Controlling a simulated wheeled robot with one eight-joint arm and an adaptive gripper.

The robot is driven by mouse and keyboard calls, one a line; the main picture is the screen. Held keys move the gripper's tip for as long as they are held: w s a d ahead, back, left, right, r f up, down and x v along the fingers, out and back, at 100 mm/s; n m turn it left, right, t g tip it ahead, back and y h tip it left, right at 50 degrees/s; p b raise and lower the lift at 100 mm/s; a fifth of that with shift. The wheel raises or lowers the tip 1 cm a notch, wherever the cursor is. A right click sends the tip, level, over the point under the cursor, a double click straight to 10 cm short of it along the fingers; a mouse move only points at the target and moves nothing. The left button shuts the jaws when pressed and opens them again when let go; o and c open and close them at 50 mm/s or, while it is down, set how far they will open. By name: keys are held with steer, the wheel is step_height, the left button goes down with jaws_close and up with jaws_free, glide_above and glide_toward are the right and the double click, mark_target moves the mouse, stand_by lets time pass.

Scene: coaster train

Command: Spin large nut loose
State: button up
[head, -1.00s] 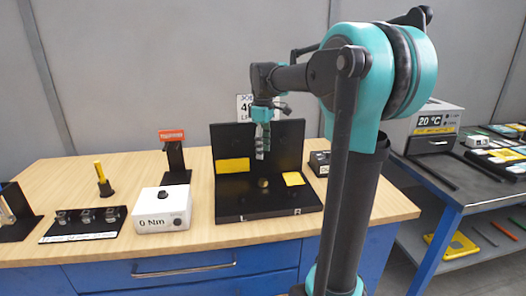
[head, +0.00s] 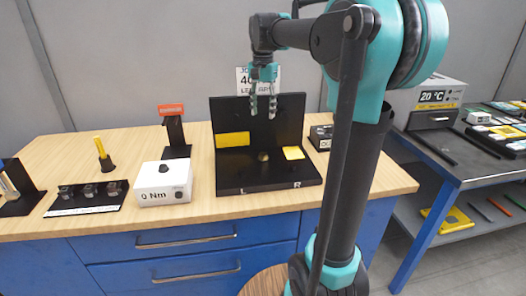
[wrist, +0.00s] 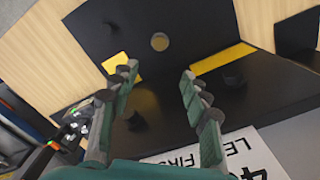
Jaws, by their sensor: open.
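A small round brass-coloured piece (head: 263,157), which may be the large nut, sits on the base of a black L-shaped stand (head: 232,180). It also shows in the wrist view (wrist: 160,42), ahead of the fingertips. Its thread and shape are too small to tell. My gripper (head: 263,114) points down, open and empty, in front of the stand's upright panel and above the brass piece. In the wrist view my gripper (wrist: 157,72) has its fingers wide apart with nothing between them. Dark round shapes on the black panel are unclear.
Yellow patches (head: 233,139) mark the stand. A white "0 Nm" box (head: 163,183) is left of it, with a black tray of small parts (head: 88,197) farther left. A dark box (head: 321,137) stands close on the right. Bare wood shows at the front.

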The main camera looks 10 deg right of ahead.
mark_target(263, 154)
step_height(263, 154, down, 16)
steer(key=m, duration=0.4)
steer(key=shift+f, duration=0.25)
stand_by(0.3)
jaws_close()
